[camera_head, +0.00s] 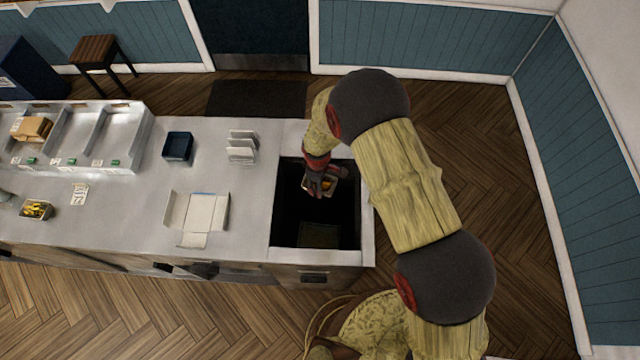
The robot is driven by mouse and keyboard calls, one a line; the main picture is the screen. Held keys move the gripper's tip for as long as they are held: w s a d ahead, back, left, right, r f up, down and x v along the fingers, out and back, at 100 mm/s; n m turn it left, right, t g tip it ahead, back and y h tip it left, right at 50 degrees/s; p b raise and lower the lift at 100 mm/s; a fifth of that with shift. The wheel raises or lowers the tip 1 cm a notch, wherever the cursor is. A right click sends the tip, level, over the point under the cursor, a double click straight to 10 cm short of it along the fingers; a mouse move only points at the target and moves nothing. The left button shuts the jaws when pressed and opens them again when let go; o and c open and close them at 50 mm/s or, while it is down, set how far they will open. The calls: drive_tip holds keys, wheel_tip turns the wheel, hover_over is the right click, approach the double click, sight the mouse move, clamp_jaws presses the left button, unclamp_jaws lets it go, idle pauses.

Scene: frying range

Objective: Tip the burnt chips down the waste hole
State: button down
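The waste hole (290,225) is a dark square opening at the right end of the steel counter. My gripper (321,186) is over the far part of the hole, reaching in from the far right. A second small tray of yellow and dark chips (37,210) stands on the counter at the far left.
An open white box (196,215) lies left of the hole. A dark blue container (178,147) and a white rack (242,146) stand behind it. A steel bay unit (120,140) fills the left back.

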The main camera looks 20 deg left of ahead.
drive_tip(key=shift+w+a+f+b, duration=0.1)
drive_tip(key=shift+f+b, duration=0.1)
drive_tip(key=shift+b, duration=0.65)
drive_tip(key=t+b, duration=0.2)
drive_tip(key=b, duration=0.8)
drive_tip(key=r+t+b, duration=0.1)
drive_tip(key=t+b, duration=0.1)
drive_tip(key=b, duration=0.9)
drive_tip(key=shift+b, duration=0.3)
drive_tip(key=t+b, duration=0.2)
drive_tip(key=b, duration=0.9)
drive_tip(key=s+t+b, duration=0.1)
drive_tip(key=t+b, duration=0.2)
drive_tip(key=b, duration=0.9)
drive_tip(key=shift+s+r+t, duration=0.15)
drive_tip(key=shift+s+t, duration=0.05)
drive_tip(key=shift+t, duration=0.1)
drive_tip(key=shift+b, duration=0.65)
drive_tip(key=t+b, duration=0.1)
drive_tip(key=b, duration=0.1)
drive_tip(key=shift+s+b, duration=0.2)
drive_tip(key=shift+b, duration=0.15)
